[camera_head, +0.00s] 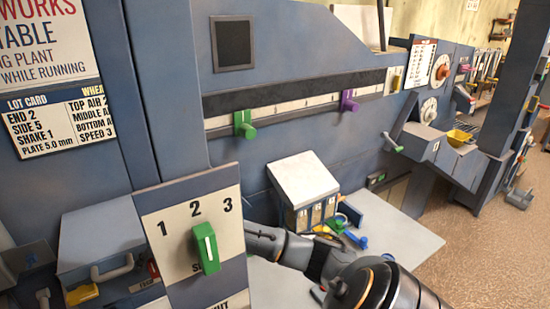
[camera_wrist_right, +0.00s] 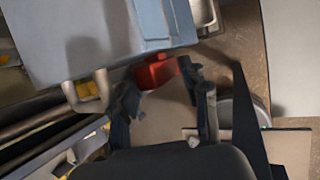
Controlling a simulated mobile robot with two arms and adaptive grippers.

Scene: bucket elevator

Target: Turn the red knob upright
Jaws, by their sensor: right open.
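The red knob (camera_wrist_right: 156,70) is on the lower edge of a blue-grey box (camera_wrist_right: 100,35) in the right wrist view. A small red part (camera_head: 152,269) also shows beside the box in the head view, partly cut off by the 1-2-3 panel. My right gripper (camera_wrist_right: 162,78) is open, with one finger on each side of the knob near the fingertips. I cannot tell whether either finger touches it. The knob's exact tilt is unclear. In the head view the panel hides my right fingers. My left gripper is not in view.
The panel (camera_head: 168,225) with a green knob (camera_head: 206,248) stands close in front of my right arm. The box has a handle (camera_head: 112,269) and a yellow part (camera_head: 81,294). Green (camera_head: 243,124) and purple (camera_head: 348,100) sliders sit on the wall behind.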

